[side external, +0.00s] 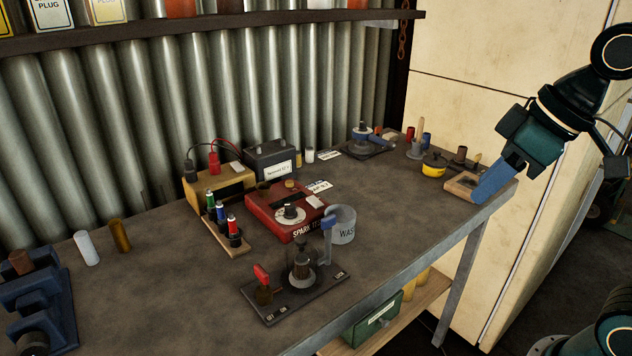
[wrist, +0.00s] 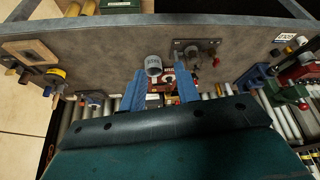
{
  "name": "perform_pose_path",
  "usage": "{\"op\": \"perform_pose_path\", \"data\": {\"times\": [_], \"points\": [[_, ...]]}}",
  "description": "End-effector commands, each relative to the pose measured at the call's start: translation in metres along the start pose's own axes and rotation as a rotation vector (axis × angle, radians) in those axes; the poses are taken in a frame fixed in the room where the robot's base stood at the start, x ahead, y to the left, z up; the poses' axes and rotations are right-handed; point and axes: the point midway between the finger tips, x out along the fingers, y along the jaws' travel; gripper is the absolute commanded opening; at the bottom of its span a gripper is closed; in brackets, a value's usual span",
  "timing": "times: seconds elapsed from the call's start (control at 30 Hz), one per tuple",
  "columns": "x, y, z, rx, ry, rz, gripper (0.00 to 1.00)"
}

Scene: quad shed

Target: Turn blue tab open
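A dark plate (side external: 296,300) lies at the front edge of the bench. It carries a red tab (side external: 262,274), a round post (side external: 301,268) and a tall blue tab (side external: 328,230) standing upright at its far right. The plate also shows in the wrist view (wrist: 197,43), where the blue tab is hard to make out. My gripper (side external: 484,192) is above the right end of the bench, far right of the plate and touching none of these things. In the wrist view its two blue fingers (wrist: 163,76) are apart with nothing held between them.
A grey cup (side external: 341,226) stands close behind the blue tab. A red box (side external: 285,212) and a rack of coloured bottles (side external: 226,232) stand behind the plate. A wooden frame (side external: 463,187) lies beneath my gripper.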

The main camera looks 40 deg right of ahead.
Motion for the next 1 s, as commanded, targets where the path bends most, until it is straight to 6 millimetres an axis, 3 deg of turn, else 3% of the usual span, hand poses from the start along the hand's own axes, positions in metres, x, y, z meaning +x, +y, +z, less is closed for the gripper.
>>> {"op": "perform_pose_path", "data": {"times": [0.2, 0.5, 1.0], "points": [[0.003, -0.008, -0.052, -0.196, -0.032, -0.096, 0.32], [0.018, -0.012, -0.113, -0.476, -0.056, -0.227, 0.32], [0.071, 0.004, -0.184, -0.947, -0.064, -0.436, 0.32]]}}
